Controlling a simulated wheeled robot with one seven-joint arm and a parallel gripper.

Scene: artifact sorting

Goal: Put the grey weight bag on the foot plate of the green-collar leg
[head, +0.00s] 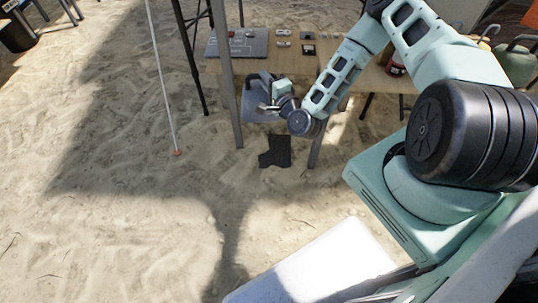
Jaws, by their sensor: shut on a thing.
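My gripper (266,105) is in front of the table's near edge, above the sand. It is shut on a grey bag-like thing (250,108), which I take to be the grey weight bag. The bag hangs between two upright legs, and the gripper and wrist cover part of it. A grey leg (228,85) stands just left of the bag. I cannot make out a green collar or a foot plate on any leg.
A wooden table (300,68) behind the gripper carries a grey case (237,43) and several small items. A black tripod-like leg (194,75) and a white guy line (161,75) with an orange peg (178,153) stand left. The sand at front left is clear.

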